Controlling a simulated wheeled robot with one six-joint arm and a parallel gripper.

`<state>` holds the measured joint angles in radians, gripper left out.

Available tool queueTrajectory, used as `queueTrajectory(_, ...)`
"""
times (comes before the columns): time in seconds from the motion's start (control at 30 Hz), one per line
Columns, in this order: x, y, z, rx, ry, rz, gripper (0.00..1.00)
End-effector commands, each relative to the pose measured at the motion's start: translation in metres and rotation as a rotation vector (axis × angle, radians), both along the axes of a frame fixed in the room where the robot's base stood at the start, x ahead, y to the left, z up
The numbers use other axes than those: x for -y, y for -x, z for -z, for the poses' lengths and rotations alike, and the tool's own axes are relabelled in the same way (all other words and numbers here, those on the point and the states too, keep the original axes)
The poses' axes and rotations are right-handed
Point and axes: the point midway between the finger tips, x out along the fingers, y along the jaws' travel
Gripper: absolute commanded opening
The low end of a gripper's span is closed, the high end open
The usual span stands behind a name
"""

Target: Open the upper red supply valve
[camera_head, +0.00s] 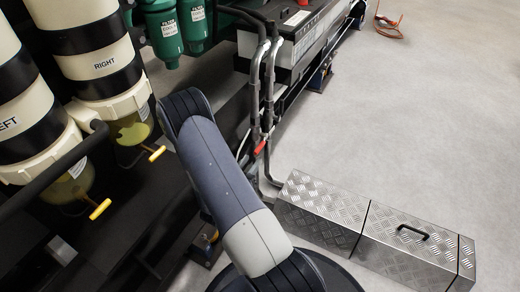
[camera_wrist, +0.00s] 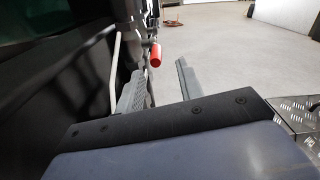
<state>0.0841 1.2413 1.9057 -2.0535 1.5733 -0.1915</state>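A small red valve handle (camera_head: 259,147) sits on the grey vertical pipes beside the dark frame in the head view. In the wrist view a red handle (camera_wrist: 155,54) shows end-on, sticking out towards the camera from the dark pipework. My gripper (camera_wrist: 162,72) is open and empty in the wrist view. Its two grey fingers stand apart, with the red handle between them in the picture, nearer the left finger; it looks beyond the tips, and I see no contact. In the head view my arm hides the gripper. I cannot make out a second red handle.
A silver tread-plate box (camera_head: 390,235) with a black handle lies on the floor at right. Filter canisters (camera_head: 105,62) with yellow levers stand at left. A battery (camera_head: 290,35) sits behind the pipes. The grey floor (camera_head: 410,120) right of the pipes is mostly clear.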

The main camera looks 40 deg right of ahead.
Motion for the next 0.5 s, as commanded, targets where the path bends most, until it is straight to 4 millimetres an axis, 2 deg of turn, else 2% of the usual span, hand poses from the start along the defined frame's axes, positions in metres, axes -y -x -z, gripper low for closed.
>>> queueTrajectory(0.1,0.022,-0.008,0.002,0.003,0.000,0.006,0.36)
queueTrajectory(0.3,0.051,-0.020,0.001,0.003,0.001,0.005,0.36)
queueTrajectory(0.5,0.068,-0.029,0.001,0.001,0.000,0.001,0.36)
